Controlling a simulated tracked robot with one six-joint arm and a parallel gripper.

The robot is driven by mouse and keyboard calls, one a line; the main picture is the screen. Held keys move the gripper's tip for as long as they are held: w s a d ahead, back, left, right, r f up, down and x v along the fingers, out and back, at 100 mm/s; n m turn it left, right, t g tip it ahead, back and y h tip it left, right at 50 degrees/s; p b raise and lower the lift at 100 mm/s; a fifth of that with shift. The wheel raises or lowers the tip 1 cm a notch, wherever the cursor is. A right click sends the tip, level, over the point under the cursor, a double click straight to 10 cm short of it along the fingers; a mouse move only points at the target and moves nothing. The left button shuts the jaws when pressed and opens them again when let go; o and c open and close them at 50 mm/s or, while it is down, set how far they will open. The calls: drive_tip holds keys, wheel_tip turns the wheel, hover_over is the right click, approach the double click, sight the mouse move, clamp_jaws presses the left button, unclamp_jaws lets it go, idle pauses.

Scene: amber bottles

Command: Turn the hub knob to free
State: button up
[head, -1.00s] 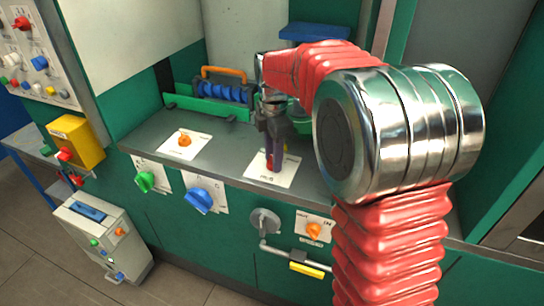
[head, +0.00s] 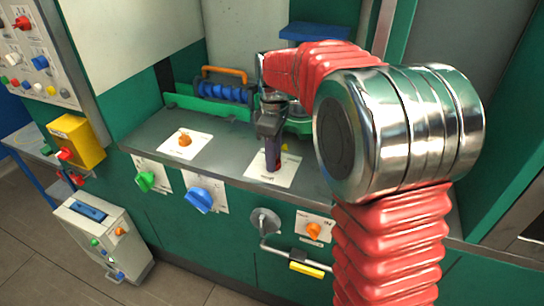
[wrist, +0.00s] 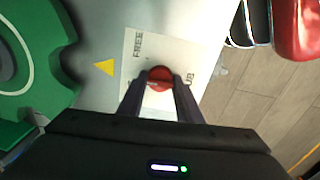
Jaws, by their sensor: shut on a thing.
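The hub knob (wrist: 160,78) is red and round. It sits on a white label plate (wrist: 136,50) on the grey counter. The plate carries the word FREE at its upper left in the wrist view, and other lettering at its right is partly hidden. My gripper (wrist: 160,90) points down at the knob, with its two fingers closed on either side of it. In the head view my gripper (head: 271,160) stands over the white plate (head: 287,176) and hides most of the knob. A yellow triangle (wrist: 104,67) lies on the counter beside the plate.
A green round part (wrist: 40,50) is close to my gripper in the wrist view. An orange knob (head: 184,141) sits on another plate to the left. Green (head: 145,181) and blue (head: 199,199) knobs are on the front panel. The counter between the plates is clear.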

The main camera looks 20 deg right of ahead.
drive_tip(key=m, duration=0.4)
drive_tip(key=shift+w+r+m, duration=0.15)
drive_tip(key=shift+w+m, duration=0.05)
drive_tip(key=shift+m, duration=0.1)
drive_tip(key=m, duration=0.5)
idle(0.4)
drive_tip(key=o, duration=1)
drive_tip(key=shift+s, duration=0.1)
drive_tip(key=shift+o, duration=0.2)
wheel_tip(320, 180, up, 14)
drive_tip(key=shift+f, duration=0.25)
